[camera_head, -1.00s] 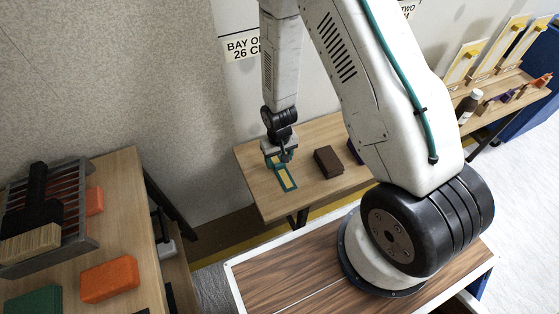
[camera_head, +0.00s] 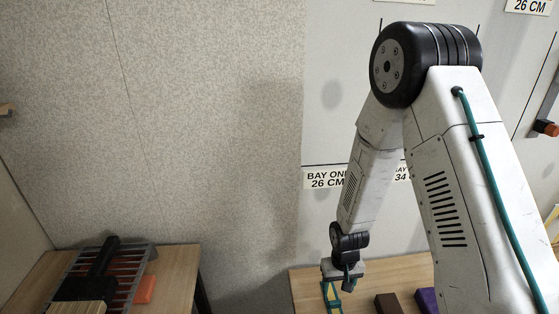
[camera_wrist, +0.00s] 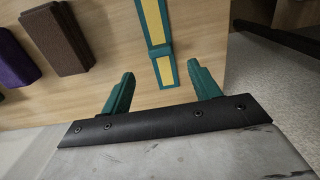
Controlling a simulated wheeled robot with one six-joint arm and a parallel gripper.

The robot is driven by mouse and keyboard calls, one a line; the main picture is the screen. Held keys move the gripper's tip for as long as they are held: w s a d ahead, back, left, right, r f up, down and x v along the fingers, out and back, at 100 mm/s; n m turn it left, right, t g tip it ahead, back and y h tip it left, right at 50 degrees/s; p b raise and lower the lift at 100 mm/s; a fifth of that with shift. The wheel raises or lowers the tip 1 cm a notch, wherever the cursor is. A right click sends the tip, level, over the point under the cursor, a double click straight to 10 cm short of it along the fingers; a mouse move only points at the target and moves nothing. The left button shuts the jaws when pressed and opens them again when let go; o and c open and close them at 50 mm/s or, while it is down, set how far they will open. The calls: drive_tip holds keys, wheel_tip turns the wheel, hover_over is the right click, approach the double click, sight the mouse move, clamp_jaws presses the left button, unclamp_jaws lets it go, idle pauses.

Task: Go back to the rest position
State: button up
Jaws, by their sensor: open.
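My gripper (camera_head: 338,288) hangs over the wooden table at the bottom of the head view. In the wrist view its two teal fingers (camera_wrist: 160,82) are spread apart with nothing held between them. A teal-edged yellow piece (camera_wrist: 155,22) lies on the table ahead of the fingers, and a shorter matching part (camera_wrist: 165,68) shows between the fingertips. The head view shows this teal and yellow piece (camera_head: 331,297) just below the gripper, partly cut off by the frame. The exact gap between gripper and piece cannot be told.
A brown block (camera_head: 388,304) and a purple block (camera_head: 428,300) lie right of the gripper. A rack with a black-handled brush (camera_head: 100,268) and an orange block (camera_head: 145,289) are on the left table. A wall with bay labels (camera_head: 325,179) stands behind.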

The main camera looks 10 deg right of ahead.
drive_tip(key=s+d+r, duration=0.1)
drive_tip(key=s+r, duration=0.6)
drive_tip(key=r, duration=0.6)
drive_tip(key=s+d+r+t, duration=0.1)
drive_tip(key=s+r, duration=0.6)
drive_tip(key=r, duration=0.6)
drive_tip(key=s+d+r, duration=0.1)
drive_tip(key=s+r, duration=0.7)
drive_tip(key=r, duration=0.6)
drive_tip(key=shift+t, duration=0.3)
